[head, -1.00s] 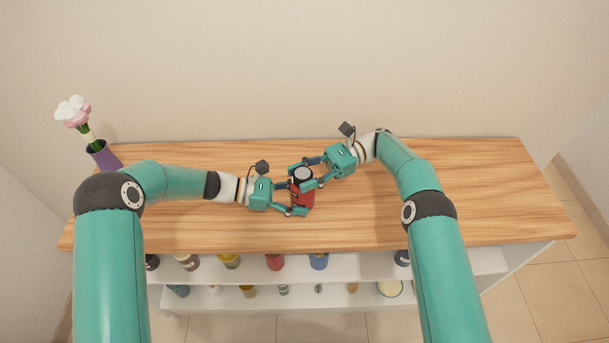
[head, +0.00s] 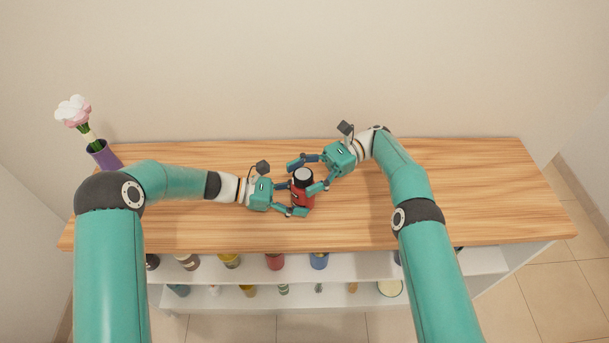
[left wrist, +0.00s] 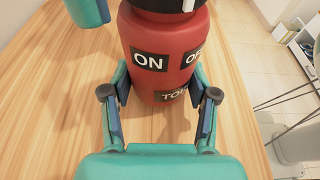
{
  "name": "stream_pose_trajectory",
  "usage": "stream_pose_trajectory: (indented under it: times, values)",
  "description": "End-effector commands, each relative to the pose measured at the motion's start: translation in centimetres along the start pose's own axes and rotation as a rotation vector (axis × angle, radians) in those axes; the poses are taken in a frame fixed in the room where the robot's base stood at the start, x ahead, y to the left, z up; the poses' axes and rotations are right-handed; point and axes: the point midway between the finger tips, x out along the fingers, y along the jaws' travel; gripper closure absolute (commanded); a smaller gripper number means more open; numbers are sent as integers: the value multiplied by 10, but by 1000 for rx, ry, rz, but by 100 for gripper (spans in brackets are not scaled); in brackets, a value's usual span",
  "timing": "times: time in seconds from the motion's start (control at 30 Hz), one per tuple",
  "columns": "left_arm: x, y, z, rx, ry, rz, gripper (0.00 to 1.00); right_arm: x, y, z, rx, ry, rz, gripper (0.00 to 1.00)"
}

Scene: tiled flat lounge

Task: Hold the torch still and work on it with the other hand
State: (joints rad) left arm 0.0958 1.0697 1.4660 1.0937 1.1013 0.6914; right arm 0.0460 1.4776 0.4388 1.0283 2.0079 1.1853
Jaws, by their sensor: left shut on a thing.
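The torch stands upright on the wooden top, with a red body (head: 304,199) and a black head with a pale round top (head: 303,174). In the left wrist view its red body (left wrist: 168,45) shows "ON" and other labels partly cut off or covered. My left gripper (head: 294,199) is shut on the lower red body from the left; its fingers also show in the left wrist view (left wrist: 164,92). My right gripper (head: 302,177) is open, its fingers spread on either side of the black head, with a gap. The torch's very top is outside the left wrist view.
The wooden top (head: 470,190) is clear to the right. A purple vase (head: 104,155) with pale flowers stands at its far left. Shelves (head: 335,283) below the front edge hold several jars and small items. A plain wall rises behind.

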Motion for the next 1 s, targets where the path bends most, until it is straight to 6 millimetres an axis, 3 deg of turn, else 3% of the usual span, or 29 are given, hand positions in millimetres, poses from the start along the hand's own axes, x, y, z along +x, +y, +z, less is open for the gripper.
stream_pose_trajectory:
  times: [0.37, 0.8, 1.0]
  values:
    - [0, 1, 0, 1, 1, 2, 60, 0, 0, 10, 1, 1, 0, 28]
    - [-1, 1, 0, 1, 0, 2, 60, -1, -1, 82, -1, 1, -1, 28]
    - [-1, 1, 0, 1, 0, 2, 60, 0, -1, 97, 1, 0, -1, 28]
